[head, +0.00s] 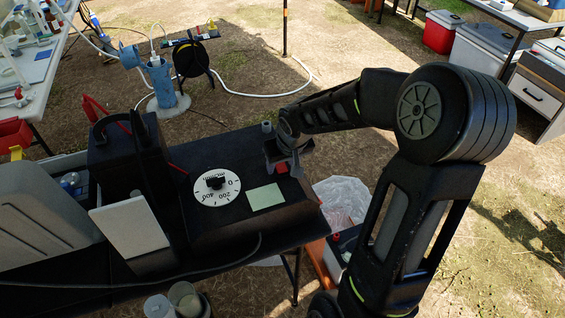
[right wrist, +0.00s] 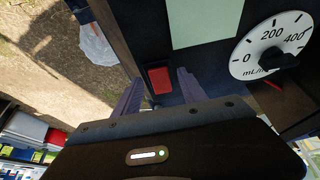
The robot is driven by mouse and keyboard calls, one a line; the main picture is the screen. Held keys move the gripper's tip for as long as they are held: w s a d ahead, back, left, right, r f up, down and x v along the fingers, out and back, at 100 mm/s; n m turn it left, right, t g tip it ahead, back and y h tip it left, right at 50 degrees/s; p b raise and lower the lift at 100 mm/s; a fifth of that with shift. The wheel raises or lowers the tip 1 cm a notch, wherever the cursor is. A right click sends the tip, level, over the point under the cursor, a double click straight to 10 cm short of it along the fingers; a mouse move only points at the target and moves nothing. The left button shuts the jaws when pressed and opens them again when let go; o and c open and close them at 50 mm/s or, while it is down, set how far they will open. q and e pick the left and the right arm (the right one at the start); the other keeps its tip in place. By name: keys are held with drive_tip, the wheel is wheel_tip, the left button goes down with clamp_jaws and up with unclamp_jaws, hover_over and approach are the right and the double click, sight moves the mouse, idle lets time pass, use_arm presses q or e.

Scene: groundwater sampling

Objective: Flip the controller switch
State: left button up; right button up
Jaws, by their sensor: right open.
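The controller (head: 232,215) is a black box on the black table, with a white dial (head: 217,187) and a pale green label (head: 266,197) on its top. Its red switch (head: 282,168) is a small rocker near the far right corner; in the right wrist view the red switch (right wrist: 159,78) shows whole. My right gripper (head: 283,161) is open and empty, its fingertips on either side of the switch. In the right wrist view the right gripper (right wrist: 160,83) points at the switch; I cannot tell whether it touches the box. My left gripper is not in view.
A white tablet-like panel (head: 130,228) and a grey case (head: 35,215) stand left of the controller. A dark cable crosses the table's front. A clear plastic bag (head: 343,195) lies beyond the right edge. A blue wellhead (head: 160,80) and a black reel (head: 192,60) stand behind.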

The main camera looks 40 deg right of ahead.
clamp_jaws()
idle(0.5)
